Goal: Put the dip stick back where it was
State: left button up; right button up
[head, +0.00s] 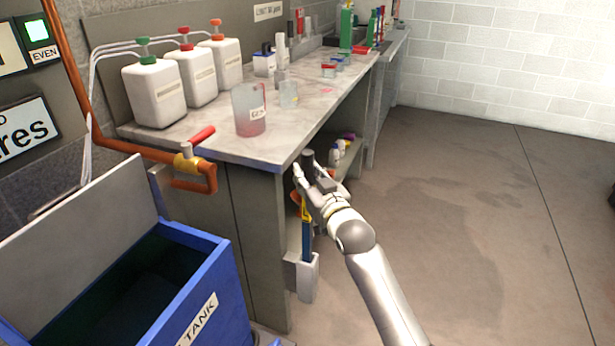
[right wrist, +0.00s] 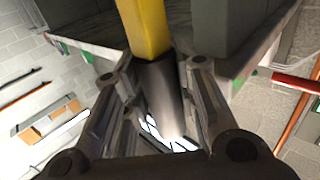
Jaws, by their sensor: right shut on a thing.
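The dip stick has a dark handle, a yellow upper part (head: 305,209) and a blue lower part. My right gripper (head: 312,178) is shut on its dark handle, beside the counter's end panel. In the right wrist view the dark handle (right wrist: 160,92) sits between the fingers, and the yellow part of the dip stick (right wrist: 143,28) runs on from it. The dip stick hangs about upright. Its blue lower end meets the top of a grey holder (head: 307,282) on the end panel; I cannot tell how far inside it is. My left gripper is not in view.
An open blue tank (head: 215,285) stands at front left. The counter (head: 200,140) holds white jugs (head: 153,92), a beaker with pink liquid (head: 249,112) and smaller vessels. A red-handled valve (head: 195,165) sticks out near its front edge. The floor at right (head: 470,220) is clear.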

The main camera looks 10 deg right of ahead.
jog(key=o, duration=1)
jog(key=shift+f, duration=0.1)
